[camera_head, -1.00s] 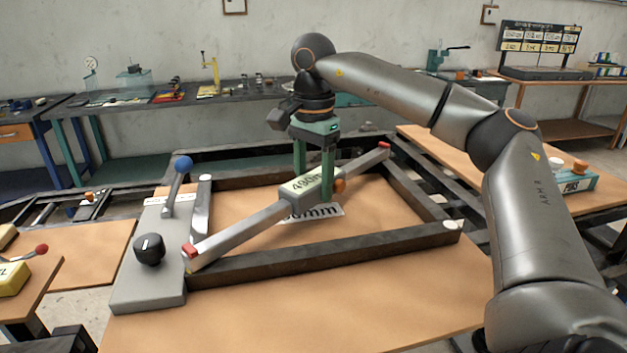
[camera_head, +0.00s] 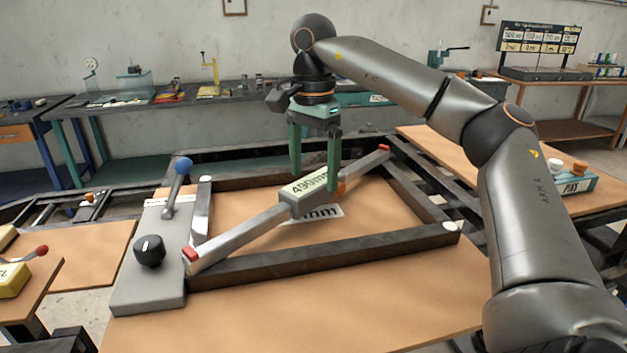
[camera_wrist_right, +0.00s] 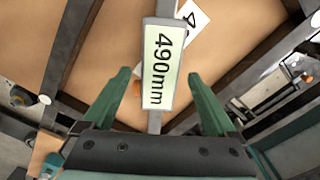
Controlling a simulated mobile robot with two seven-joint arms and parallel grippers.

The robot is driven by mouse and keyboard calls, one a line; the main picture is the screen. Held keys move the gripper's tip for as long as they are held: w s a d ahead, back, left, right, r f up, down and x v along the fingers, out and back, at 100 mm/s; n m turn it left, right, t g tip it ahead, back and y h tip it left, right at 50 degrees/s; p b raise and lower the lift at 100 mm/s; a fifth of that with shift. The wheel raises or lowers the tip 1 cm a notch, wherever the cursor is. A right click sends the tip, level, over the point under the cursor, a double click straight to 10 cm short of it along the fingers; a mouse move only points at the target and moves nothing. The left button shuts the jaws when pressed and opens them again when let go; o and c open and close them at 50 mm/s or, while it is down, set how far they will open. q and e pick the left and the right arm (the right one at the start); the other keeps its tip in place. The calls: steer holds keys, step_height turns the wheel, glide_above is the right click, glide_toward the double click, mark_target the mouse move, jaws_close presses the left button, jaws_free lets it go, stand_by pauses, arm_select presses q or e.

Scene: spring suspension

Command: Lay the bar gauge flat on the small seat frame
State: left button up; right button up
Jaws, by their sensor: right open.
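The bar gauge (camera_head: 240,238) is a long grey bar with red tips and a middle block labelled 490mm. It lies diagonally across the small seat frame (camera_head: 330,262), a dark rectangular frame on a tan board. One red tip is at the near left corner by the grey clamp plate, the other at the far right side. My right gripper (camera_head: 313,185) is open, its green fingers on either side of the label block. In the right wrist view the gauge (camera_wrist_right: 162,70) runs between the open fingers (camera_wrist_right: 160,95), with gaps on both sides. My left gripper is not in view.
A grey plate (camera_head: 150,265) with a blue-knobbed lever and a black knob stands at the frame's left. A white printed card (camera_head: 325,214) lies inside the frame under the gauge. The tan board in front of the frame is clear.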

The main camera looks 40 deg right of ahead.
mark_target(313, 181)
step_height(313, 181, up, 9)
steer(key=p, duration=0.3)
steer(key=shift+r+p, duration=0.15)
steer(key=shift+p, duration=0.15)
